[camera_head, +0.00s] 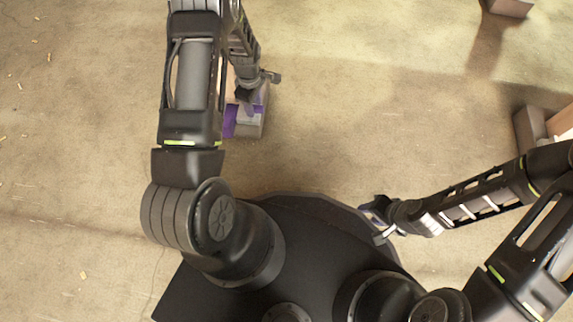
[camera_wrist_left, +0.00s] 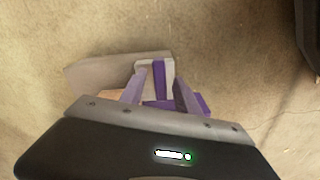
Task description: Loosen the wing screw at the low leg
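The low leg (camera_head: 250,128) is a grey block with purple parts beside it, below my left forearm in the head view. In the left wrist view a grey slab (camera_wrist_left: 95,74) and a pale upright piece with a purple stripe (camera_wrist_left: 160,72) show there. I cannot make out the wing screw for certain. My left gripper (camera_wrist_left: 160,82) has its two purple-grey fingers apart, one on either side of the striped piece. Whether they touch it is not clear. My right gripper (camera_head: 379,222) is near the front edge of my base, with its fingers apart and nothing seen between them.
A grey block with a wooden lath (camera_head: 535,130) stands at the right edge, near my right arm. Another grey block (camera_head: 509,6) is at the top right. Small wood chips lie on the floor at left. The floor in the middle is clear.

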